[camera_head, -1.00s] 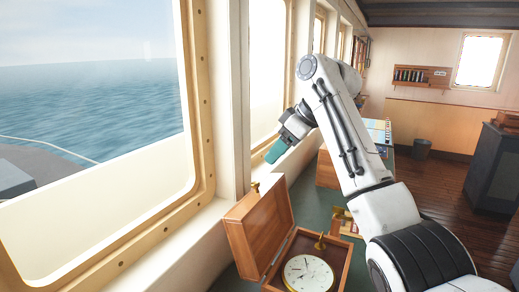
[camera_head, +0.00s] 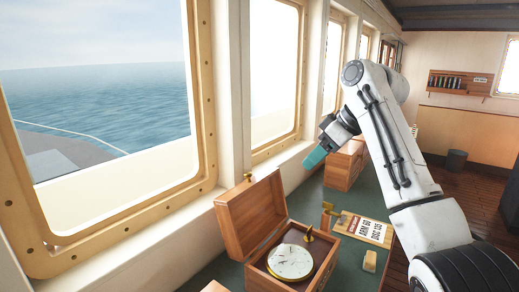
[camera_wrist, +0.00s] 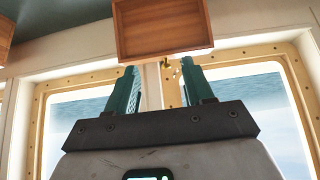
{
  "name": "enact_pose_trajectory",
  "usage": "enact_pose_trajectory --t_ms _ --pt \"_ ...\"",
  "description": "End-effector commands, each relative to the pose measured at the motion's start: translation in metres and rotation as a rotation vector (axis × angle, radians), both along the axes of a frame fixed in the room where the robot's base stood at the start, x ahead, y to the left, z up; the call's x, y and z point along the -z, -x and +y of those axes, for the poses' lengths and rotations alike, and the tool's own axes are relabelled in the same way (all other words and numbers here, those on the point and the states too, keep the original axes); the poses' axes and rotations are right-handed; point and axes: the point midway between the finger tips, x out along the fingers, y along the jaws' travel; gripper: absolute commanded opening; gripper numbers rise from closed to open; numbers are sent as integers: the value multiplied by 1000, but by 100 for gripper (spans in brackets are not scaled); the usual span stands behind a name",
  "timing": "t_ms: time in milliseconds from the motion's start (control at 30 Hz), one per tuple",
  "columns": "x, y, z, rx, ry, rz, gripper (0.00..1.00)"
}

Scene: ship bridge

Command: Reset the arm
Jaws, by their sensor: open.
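My gripper (camera_head: 314,160) is teal and hangs from my bent white arm, above the green counter (camera_head: 345,200) and near the window wall. In the wrist view my gripper (camera_wrist: 160,82) shows two teal fingers spread apart with nothing between them. The underside or face of a wooden box (camera_wrist: 163,28) shows beyond the fingertips there, apart from them.
An open wooden box (camera_head: 252,213) with a round white dial (camera_head: 290,262) stands on the counter below. A sign board (camera_head: 363,228) and a small wooden block (camera_head: 370,261) lie to its right. Another wooden box (camera_head: 343,165) stands farther back.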

Motion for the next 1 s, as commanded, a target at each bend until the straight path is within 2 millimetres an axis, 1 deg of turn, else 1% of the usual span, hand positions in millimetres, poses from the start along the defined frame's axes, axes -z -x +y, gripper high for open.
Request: enact_pose_trajectory --t_ms 267,367,567,667,767,867,900,967,1000 --pt "31 3 1 28 -6 13 52" --pt "45 6 1 43 -8 20 52" --pt "85 15 2 86 -16 37 52" --pt "111 22 2 116 -21 47 52" --pt "144 35 0 157 -26 63 52" --pt "185 55 -3 215 -33 81 52" --pt "202 65 -5 243 -35 89 52" --pt "225 80 -9 285 -38 98 52" --pt "241 92 -11 313 -39 106 52"
